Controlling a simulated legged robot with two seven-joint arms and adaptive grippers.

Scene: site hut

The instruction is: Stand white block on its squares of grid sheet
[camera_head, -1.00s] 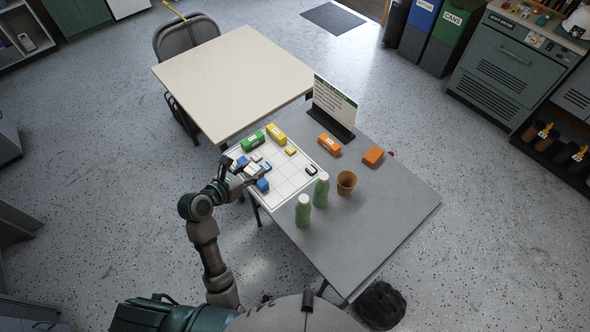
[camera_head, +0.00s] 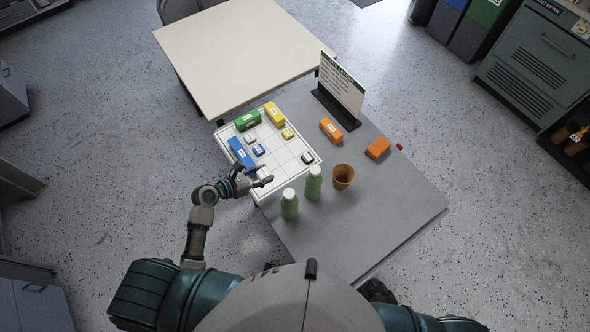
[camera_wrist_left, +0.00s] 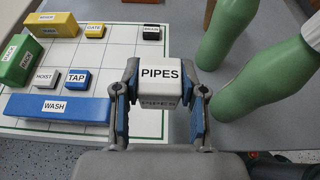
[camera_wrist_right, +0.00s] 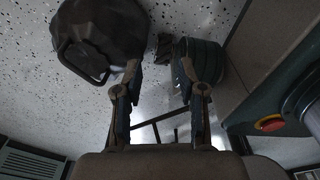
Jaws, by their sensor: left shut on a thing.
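A white block labelled PIPES (camera_wrist_left: 160,80) is between the fingers of my left gripper (camera_wrist_left: 160,102) in the left wrist view. The gripper is shut on it. In the head view the left gripper (camera_head: 262,178) is at the near left edge of the white grid sheet (camera_head: 285,178). Whether the block touches the sheet is hidden. A small white block labelled HOIST (camera_wrist_left: 46,77) sits on the sheet beside the blue TAP block (camera_wrist_left: 77,79). My right gripper (camera_wrist_right: 157,82) is open and empty, away from the table in its wrist view.
On the sheet are a long blue WASH block (camera_wrist_left: 57,109), green block (camera_head: 248,121), long yellow block (camera_head: 274,115), small yellow GATE block (camera_head: 288,133) and dark block (camera_head: 307,157). Two green bottles (camera_head: 313,184) and a brown cup (camera_head: 343,177) stand close right of the sheet.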

